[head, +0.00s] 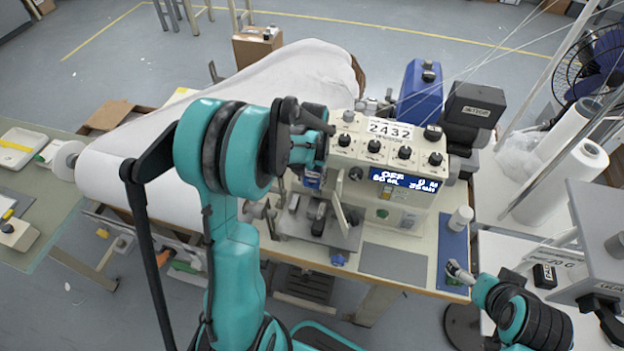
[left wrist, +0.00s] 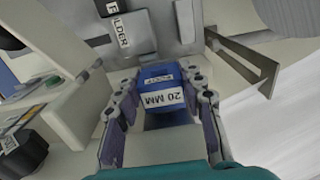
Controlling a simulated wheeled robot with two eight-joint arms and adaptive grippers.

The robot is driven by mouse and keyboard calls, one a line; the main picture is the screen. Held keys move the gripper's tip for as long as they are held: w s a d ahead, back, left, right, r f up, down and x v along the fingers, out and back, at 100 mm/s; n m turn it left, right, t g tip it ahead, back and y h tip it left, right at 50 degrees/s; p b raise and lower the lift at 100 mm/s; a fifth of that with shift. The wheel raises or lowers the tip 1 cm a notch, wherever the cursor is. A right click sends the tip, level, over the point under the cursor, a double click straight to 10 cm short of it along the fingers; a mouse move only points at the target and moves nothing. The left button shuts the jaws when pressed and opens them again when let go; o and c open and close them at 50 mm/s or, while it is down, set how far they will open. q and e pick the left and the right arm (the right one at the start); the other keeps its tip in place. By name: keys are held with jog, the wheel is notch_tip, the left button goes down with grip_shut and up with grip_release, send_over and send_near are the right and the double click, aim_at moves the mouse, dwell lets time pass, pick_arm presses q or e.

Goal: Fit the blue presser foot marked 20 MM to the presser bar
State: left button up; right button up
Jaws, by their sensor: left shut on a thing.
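The blue presser foot (left wrist: 162,78) shows in the left wrist view, with a white label reading 20 MM. My left gripper (left wrist: 160,92) is shut on it, one finger at each side. In the head view the left gripper (head: 312,182) is at the front left of the sewing machine (head: 385,165), above its bed, partly hidden by my own arm. The presser bar cannot be made out; the foot's seating on it cannot be told. My right gripper (head: 459,272) is at the table's right front, by the blue mat; its jaw opening is too small to read.
A block marked FOLDER (left wrist: 125,30) and a metal plate lie just beyond the foot. A bent metal bracket (left wrist: 240,58) is to its right. White fabric (head: 130,175) covers the left side.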

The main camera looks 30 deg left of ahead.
pick_arm(q)
jog(key=shift+w+a, duration=0.1)
jog(key=shift+w, duration=0.2)
jog(key=o, duration=1)
jog(key=shift+o, duration=0.2)
notch_tip(320, 180, up, 12)
jog(key=s+d+f+m+t+b, duration=0.1)
jog(key=s+d+f+t+b, duration=0.2)
jog(key=s, duration=0.4)
jog(key=s+d+f+m+t+b, duration=0.1)
jog(key=s+d+f+t+b, duration=0.2)
jog(key=s+d, duration=0.5)
jog(key=t+b, duration=0.1)
jog(key=b, duration=0.1)
jog(key=shift+d+f+m+b, duration=0.3)
jog(key=shift+f+b, duration=0.05)
jog(key=shift+b, duration=0.05)
